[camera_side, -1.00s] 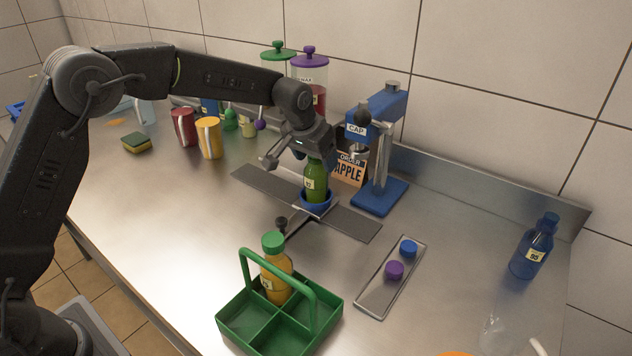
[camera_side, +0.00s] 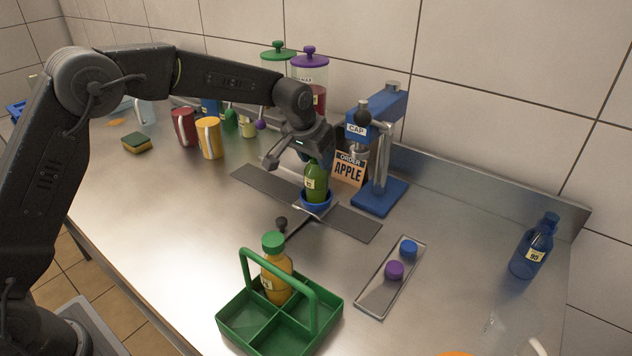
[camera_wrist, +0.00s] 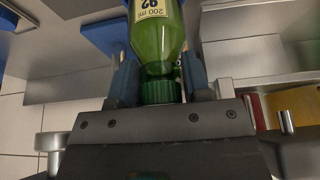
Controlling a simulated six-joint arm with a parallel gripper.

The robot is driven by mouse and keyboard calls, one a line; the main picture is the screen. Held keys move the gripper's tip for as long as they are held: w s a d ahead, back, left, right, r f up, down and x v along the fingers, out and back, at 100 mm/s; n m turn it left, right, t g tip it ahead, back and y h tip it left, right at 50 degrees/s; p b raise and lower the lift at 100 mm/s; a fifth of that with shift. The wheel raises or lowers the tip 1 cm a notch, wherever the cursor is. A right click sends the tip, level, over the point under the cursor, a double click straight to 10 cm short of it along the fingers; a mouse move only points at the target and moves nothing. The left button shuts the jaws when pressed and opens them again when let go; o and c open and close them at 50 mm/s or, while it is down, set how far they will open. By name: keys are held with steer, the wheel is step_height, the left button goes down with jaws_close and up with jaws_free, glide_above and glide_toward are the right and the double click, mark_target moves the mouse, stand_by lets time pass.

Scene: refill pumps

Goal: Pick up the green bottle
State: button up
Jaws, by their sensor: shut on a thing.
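The green bottle (camera_side: 317,181) stands upright at the blue ring holder (camera_side: 318,209) on the dark strip, its base hidden by the ring. My gripper (camera_side: 314,160) comes down from above and is shut on the bottle's top. In the wrist view the fingers (camera_wrist: 158,82) lie on both sides of the green cap and neck of the bottle (camera_wrist: 158,42). The bottle's pale label shows 92 and 200 ml there. I cannot tell whether the base is clear of the ring.
The blue cap press (camera_side: 378,195) stands close on the right, with the order card (camera_side: 349,170) beside it. The green crate (camera_side: 233,325), holding an orange bottle (camera_side: 275,283), is in front. A cap tray (camera_side: 375,300) and blue bottle (camera_side: 532,250) are on the right.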

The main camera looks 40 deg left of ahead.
jaws_close()
step_height(320, 180, up, 16)
stand_by(0.9)
